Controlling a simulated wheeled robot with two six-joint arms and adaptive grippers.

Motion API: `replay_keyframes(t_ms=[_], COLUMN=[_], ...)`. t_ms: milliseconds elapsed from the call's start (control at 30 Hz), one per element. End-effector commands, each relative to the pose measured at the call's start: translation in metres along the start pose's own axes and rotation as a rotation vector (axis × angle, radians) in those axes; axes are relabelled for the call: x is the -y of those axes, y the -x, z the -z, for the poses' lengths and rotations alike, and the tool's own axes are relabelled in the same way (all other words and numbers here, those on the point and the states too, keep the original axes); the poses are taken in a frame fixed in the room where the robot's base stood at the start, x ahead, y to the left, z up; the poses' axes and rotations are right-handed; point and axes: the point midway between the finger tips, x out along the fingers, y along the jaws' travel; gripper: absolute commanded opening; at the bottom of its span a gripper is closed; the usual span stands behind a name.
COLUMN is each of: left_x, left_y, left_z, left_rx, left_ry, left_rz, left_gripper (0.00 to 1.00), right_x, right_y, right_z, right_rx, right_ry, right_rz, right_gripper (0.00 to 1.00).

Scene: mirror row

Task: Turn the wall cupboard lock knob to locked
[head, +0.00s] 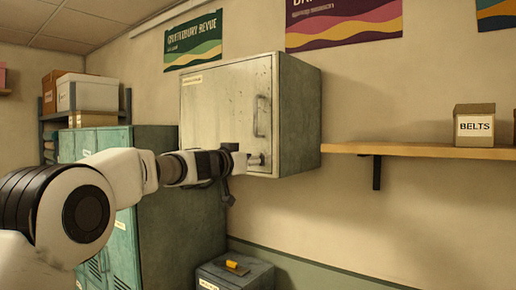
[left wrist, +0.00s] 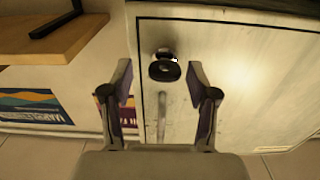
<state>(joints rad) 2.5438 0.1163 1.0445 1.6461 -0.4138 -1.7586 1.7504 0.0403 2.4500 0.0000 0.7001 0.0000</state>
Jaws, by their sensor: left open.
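The wall cupboard (head: 225,110) hangs on the wall, a worn pale metal box with its door shut. Its lock knob (head: 257,160) is low on the door near the right edge, partly hidden by my left gripper (head: 238,162). In the left wrist view the knob (left wrist: 165,71) is a dark disc with a small pale mark at its upper right. My left gripper (left wrist: 161,80) is open, one finger on each side of the knob, with gaps between. I cannot tell the knob's depth between the fingers. My right gripper is not in view.
The cupboard's bar handle (head: 262,116) is above the knob. A wooden shelf (head: 400,151) with a BELTS box (head: 475,127) is to the right. Green lockers (head: 165,225) and a low grey box (head: 225,275) stand below. The wall under the shelf is clear.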

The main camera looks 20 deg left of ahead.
Motion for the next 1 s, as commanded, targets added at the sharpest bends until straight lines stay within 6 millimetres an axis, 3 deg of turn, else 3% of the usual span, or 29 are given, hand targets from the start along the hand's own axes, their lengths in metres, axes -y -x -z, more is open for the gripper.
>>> replay_keyframes(t_ms=[67, 333, 367, 500, 533, 1000], left_x=[0.0003, 0.0005, 0.0005, 0.0005, 0.0004, 0.0005], left_y=[-0.0088, -0.0132, -0.0131, -0.013, -0.013, -0.0128], left_z=[0.0041, -0.0014, -0.0014, -0.0013, -0.0013, -0.0026], left_rx=[0.001, 0.0, 0.0, 0.0, 0.0, 0.0], left_ry=[0.0, 0.001, 0.001, 0.001, 0.001, 0.057], left_rz=[0.0, 0.001, 0.0, 0.001, 0.001, 0.001], left_gripper=[0.59, 0.59, 0.56, 0.06, 0.0, 0.0], right_x=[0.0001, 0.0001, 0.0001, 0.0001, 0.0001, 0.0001], right_y=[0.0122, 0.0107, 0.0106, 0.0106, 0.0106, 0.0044], right_z=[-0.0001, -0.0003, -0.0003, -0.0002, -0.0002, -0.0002], right_rx=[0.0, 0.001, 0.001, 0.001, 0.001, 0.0], right_ry=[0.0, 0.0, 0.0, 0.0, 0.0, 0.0], right_rz=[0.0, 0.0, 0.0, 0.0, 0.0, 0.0], right_gripper=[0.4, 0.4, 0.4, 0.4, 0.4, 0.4])
